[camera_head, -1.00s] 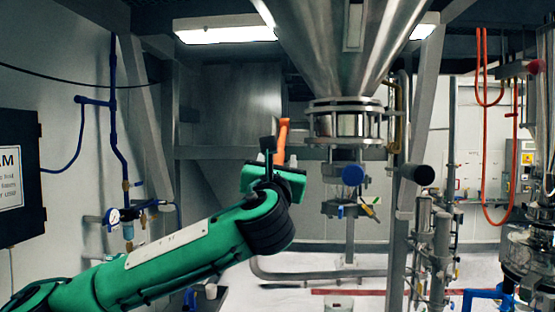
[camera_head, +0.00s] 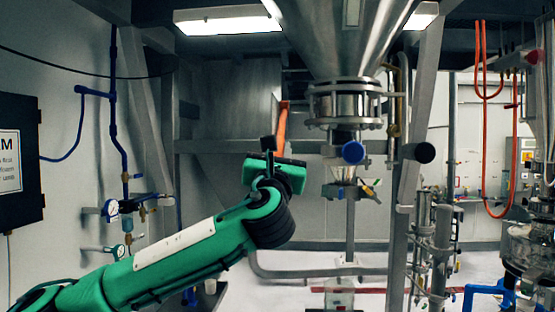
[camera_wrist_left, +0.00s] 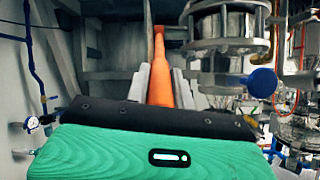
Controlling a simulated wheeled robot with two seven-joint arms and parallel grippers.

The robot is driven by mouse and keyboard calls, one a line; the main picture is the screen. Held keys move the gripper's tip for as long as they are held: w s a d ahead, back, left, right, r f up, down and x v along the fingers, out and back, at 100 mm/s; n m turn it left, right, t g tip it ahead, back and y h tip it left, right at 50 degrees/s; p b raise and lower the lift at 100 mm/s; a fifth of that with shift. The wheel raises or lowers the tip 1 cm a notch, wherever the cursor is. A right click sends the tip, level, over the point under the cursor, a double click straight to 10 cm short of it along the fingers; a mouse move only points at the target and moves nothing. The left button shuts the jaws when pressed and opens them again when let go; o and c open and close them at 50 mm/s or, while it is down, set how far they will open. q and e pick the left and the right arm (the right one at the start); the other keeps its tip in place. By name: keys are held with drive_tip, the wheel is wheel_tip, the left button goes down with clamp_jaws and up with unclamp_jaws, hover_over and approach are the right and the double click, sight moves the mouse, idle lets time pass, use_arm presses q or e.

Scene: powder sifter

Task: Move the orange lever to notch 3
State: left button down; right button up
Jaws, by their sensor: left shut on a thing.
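The orange lever (camera_head: 282,125) stands upright, left of the steel hopper's flange, in the head view. It also rises in the middle of the left wrist view (camera_wrist_left: 160,50). My left gripper (camera_head: 272,152) is at the lever's lower visible part. In the left wrist view its grey fingers (camera_wrist_left: 161,88) lie on both sides of the lever and are shut on it. The lever's lower end is hidden behind my gripper. No notches or notch numbers can be made out. My right gripper is not in view.
The hopper flange (camera_head: 343,104) and a blue round part (camera_head: 353,152) are close to the right of my gripper. A grey upright post (camera_head: 418,140) stands farther right. A pressure gauge (camera_head: 111,210) and blue pipes are on the left wall.

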use_arm(q)
drive_tip(key=shift+w+f+t+b, duration=0.35)
drive_tip(key=shift+f+b, duration=0.25)
drive_tip(key=shift+b, duration=0.3)
drive_tip(key=shift+w+f+t+b, duration=0.3)
drive_tip(key=shift+f+b, duration=0.25)
drive_tip(key=shift+b, duration=0.3)
drive_tip(key=c, duration=1.2)
unclamp_jaws()
drive_tip(key=b+v, duration=0.7)
drive_tip(key=v, duration=0.6)
drive_tip(key=shift+s+f, duration=0.25)
drive_tip(key=shift+s, duration=0.05)
drive_tip(key=shift+a, duration=0.1)
